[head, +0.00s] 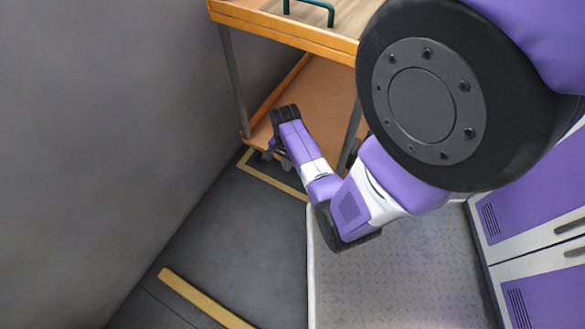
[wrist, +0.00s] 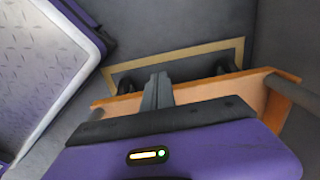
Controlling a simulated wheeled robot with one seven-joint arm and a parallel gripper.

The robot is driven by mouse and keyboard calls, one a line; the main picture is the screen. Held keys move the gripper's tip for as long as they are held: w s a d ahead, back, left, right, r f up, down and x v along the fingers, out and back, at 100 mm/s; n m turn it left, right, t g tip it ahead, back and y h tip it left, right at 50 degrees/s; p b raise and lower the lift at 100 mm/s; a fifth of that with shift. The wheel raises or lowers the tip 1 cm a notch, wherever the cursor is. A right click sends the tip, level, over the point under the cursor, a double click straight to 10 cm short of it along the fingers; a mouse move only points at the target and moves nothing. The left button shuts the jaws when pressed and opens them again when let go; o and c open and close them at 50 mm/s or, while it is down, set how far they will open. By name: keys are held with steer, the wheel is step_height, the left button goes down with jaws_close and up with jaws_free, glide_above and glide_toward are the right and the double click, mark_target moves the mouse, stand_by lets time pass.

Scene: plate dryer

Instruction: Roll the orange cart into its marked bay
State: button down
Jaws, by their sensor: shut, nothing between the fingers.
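Dark casters (wrist: 222,66) stand just inside a yellow floor outline, the marked bay (wrist: 180,56). The bay's near corner also shows in the head view (head: 270,178); its far side is hidden by the cart. My gripper (wrist: 158,80) is shut and empty at the cart's near end, by the lower shelf. I cannot tell if it touches.
A grey wall (head: 100,120) runs along the left, close to the cart. Another yellow strip (head: 200,298) crosses the clear dark floor.

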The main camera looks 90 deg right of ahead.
step_height(320, 180, down, 11)
steer(key=b, duration=0.6)
steer(key=shift+s+d+r+b, duration=0.25)
steer(key=shift+s+d, duration=0.1)
steer(key=shift+d, duration=0.25)
steer(key=shift+s+d+r+b, duration=0.15)
steer(key=shift+s+d+b, duration=0.15)
steer(key=shift+d, duration=0.35)
steer(key=shift+s+d+r+b, duration=0.2)
steer(key=shift+s+d, duration=0.2)
steer(key=shift+d, duration=0.2)
